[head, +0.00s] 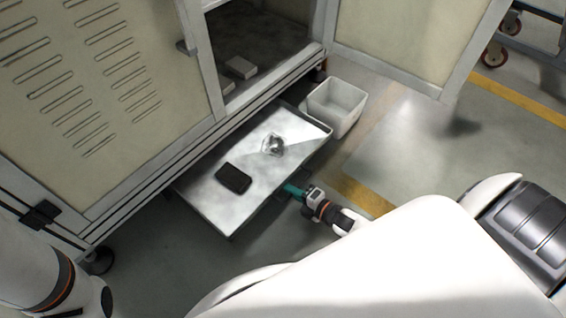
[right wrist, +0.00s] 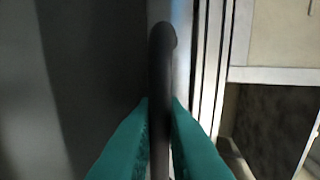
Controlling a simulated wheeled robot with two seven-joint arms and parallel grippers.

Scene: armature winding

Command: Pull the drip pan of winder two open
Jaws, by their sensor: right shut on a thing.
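The drip pan (head: 222,199) is a shallow pale metal tray under the cabinet of the winder (head: 80,95). It stands out from beneath the cabinet's lower frame in the head view. A black flat object (head: 233,179) and a crumpled clear or silvery thing (head: 272,145) lie in it. My right gripper (head: 291,190) is at the pan's front edge. In the right wrist view its teal fingers (right wrist: 158,130) are shut on a dark bar handle (right wrist: 160,75). My left gripper is not in view; only part of my left arm shows at lower left.
A white open bin (head: 336,106) stands on the floor close to the pan's right end. An open cabinet door (head: 395,40) hangs at upper right. A wheeled cart (head: 505,40) is at the far right. Grey floor with a yellow line (head: 362,196) is clear before the pan.

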